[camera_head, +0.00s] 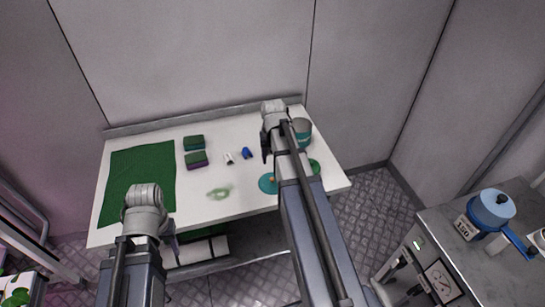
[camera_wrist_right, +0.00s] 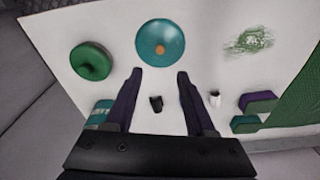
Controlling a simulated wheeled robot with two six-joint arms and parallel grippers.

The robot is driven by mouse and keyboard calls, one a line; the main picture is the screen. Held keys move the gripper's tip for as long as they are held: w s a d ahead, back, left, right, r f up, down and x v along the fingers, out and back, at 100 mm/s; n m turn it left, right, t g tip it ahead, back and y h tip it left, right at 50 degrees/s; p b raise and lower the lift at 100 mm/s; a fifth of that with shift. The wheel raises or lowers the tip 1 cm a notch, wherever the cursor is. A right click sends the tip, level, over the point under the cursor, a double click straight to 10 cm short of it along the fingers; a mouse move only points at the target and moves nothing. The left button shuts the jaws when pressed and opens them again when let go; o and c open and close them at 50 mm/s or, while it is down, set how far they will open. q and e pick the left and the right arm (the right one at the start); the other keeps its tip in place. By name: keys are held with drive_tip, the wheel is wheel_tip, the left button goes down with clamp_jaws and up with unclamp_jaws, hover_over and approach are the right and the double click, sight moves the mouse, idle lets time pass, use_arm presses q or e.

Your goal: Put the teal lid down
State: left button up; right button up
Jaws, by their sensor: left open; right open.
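The teal lid (camera_wrist_right: 160,36) is round with an orange knob and lies on the white table, knob up, in the right wrist view. In the head view my right arm partly hides the lid (camera_head: 265,184). My right gripper (camera_wrist_right: 160,74) is open and empty, with its fingertips just short of the lid's near edge in that picture. A teal pot (camera_head: 304,137) stands at the table's right, partly behind my right arm; its side also shows in the right wrist view (camera_wrist_right: 99,113). My left gripper (camera_head: 174,238) is open at the table's front edge, apart from the lid.
A green round object (camera_wrist_right: 91,61) lies beside the lid. A blue item (camera_head: 246,153), a white cup (camera_head: 229,158), sponges (camera_head: 195,160), a green smear (camera_head: 219,193) and a green cloth (camera_head: 138,180) are further left. A blue pot (camera_head: 491,209) stands on the right-hand counter.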

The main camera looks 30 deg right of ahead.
drive_tip(key=shift+a, duration=0.1)
drive_tip(key=s+a+n, duration=0.4)
drive_tip(key=s+a, duration=0.3)
drive_tip(key=a, duration=0.7)
drive_tip(key=s+a+n+g, duration=0.1)
drive_tip(key=s+a+n, duration=0.3)
drive_tip(key=s+a, duration=0.4)
drive_tip(key=a, duration=0.7)
drive_tip(key=shift+a+n+h, duration=0.3)
drive_tip(key=shift+n, duration=0.1)
